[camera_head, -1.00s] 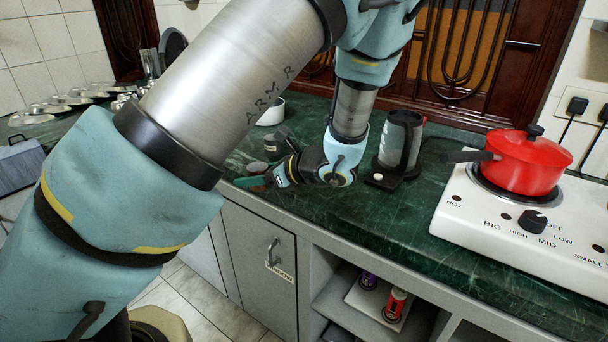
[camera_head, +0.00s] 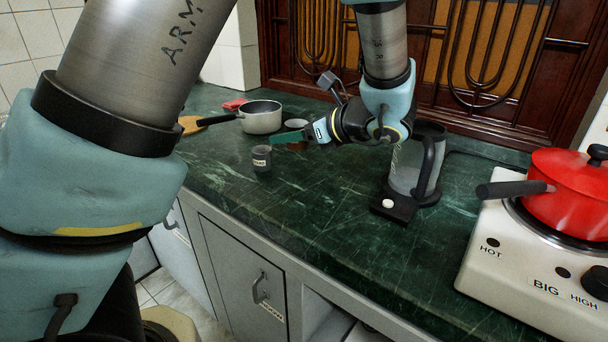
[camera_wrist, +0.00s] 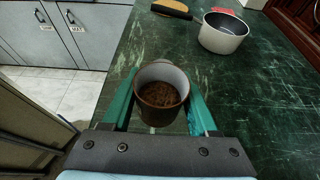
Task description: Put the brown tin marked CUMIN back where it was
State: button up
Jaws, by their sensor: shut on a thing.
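My gripper (camera_head: 290,137) has green fingers, shut on a brown tin (camera_wrist: 160,96). In the wrist view the tin is open-topped, with a pale inside wall and brown grounds in it. In the head view part of the brown tin (camera_head: 298,147) shows below the fingers, with its pale rim above them. It appears upright over the green counter; I cannot tell whether its base touches the counter. No CUMIN marking is readable on it. A grey tin (camera_head: 262,158) with a small pale label stands on the counter, left of the fingertips and nearer the front edge.
A white saucepan (camera_head: 260,117) and a red item (camera_head: 234,104) stand farther back on the counter. A kettle or jug (camera_head: 417,165) with a dark base stands right of my gripper. A red pot (camera_head: 572,190) sits on a white stove at right. The counter's front middle is clear.

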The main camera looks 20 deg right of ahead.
send_over(292, 182)
notch_tip(292, 182, down, 6)
jog(key=shift+f, duration=1.95)
jog(key=shift+f, duration=0.1)
jog(key=o, duration=1.3)
jog(key=shift+r, duration=0.2)
jog(key=b+v, duration=0.1)
jog(key=v, duration=1.1)
jog(key=shift+f, duration=0.1)
